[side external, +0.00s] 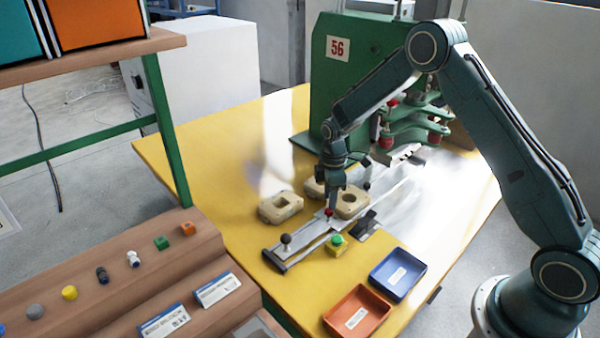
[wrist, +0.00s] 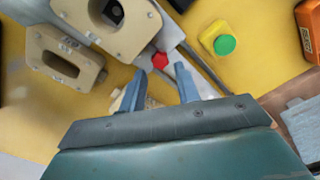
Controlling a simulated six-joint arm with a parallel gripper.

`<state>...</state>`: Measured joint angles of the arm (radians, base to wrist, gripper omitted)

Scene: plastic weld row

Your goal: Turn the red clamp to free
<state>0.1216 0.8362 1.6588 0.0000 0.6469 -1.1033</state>
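The red clamp (side external: 328,212) is a small red knob on the grey metal rail (side external: 305,236) on the yellow table. In the wrist view the red clamp (wrist: 160,61) shows just ahead of the fingertips, roughly midway between them. My gripper (side external: 332,196) points down right by the red clamp in the side view. Its two blue fingers (wrist: 160,71) are apart with nothing visible held between them. I cannot tell whether a finger touches the knob. The clamp's turn position is too small to read.
Beige blocks (side external: 281,207) with openings sit beside the rail. A yellow box with a green button (side external: 337,241) stands in front. A blue tray (side external: 397,275) and an orange tray (side external: 358,312) lie at the front right. A green machine (side external: 345,75) stands behind.

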